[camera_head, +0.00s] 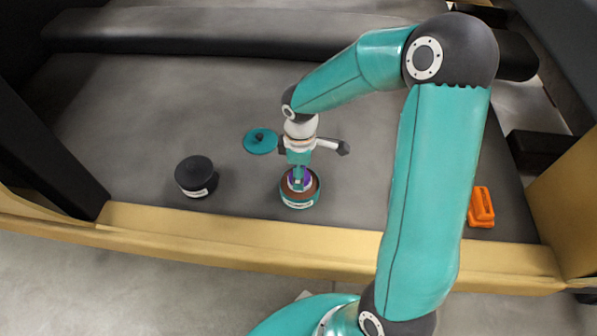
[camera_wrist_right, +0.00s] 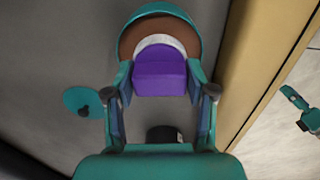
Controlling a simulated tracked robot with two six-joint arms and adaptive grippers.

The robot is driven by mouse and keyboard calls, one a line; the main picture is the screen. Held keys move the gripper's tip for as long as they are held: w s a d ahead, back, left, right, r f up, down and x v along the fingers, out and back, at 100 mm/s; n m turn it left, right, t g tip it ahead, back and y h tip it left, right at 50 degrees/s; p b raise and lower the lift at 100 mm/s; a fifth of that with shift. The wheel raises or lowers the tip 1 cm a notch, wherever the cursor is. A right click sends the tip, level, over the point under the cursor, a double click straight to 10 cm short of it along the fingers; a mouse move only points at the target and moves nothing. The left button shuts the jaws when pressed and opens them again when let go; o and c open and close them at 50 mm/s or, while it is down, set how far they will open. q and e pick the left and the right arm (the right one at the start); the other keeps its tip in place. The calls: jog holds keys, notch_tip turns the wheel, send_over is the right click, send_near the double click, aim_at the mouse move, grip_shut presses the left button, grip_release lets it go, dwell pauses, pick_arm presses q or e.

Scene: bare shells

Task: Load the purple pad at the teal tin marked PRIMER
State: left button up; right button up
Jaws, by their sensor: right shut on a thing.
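The teal tin (camera_head: 313,198) stands open on the grey shelf, with brown contents inside. Its pale front label is too small to read. It also shows in the wrist view (camera_wrist_right: 184,12). My right gripper (camera_head: 298,181) points down at the tin's mouth. In the wrist view its fingers (camera_wrist_right: 160,82) are shut on the purple pad (camera_wrist_right: 160,74), one on each side. The pad, with a pale grey rounded part beyond it, overlaps the brown contents. I cannot tell whether it touches them. My left gripper is not seen.
A teal lid (camera_head: 260,141) lies flat behind and left of the tin. A black lidded tin (camera_head: 196,176) stands to the left. An orange object (camera_head: 481,207) sits at the right. A yellow shelf edge (camera_head: 230,247) runs along the front. Bare shelf separates these things.

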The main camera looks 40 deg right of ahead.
jog(key=shift+f+b, duration=0.35)
jog(key=shift+f, duration=0.1)
dwell(1.6)
notch_tip(320, 180, up, 7)
jog(key=p, duration=0.6)
jog(key=shift+r, duration=0.1)
dwell(0.7)
jog(key=shift+a, duration=0.1)
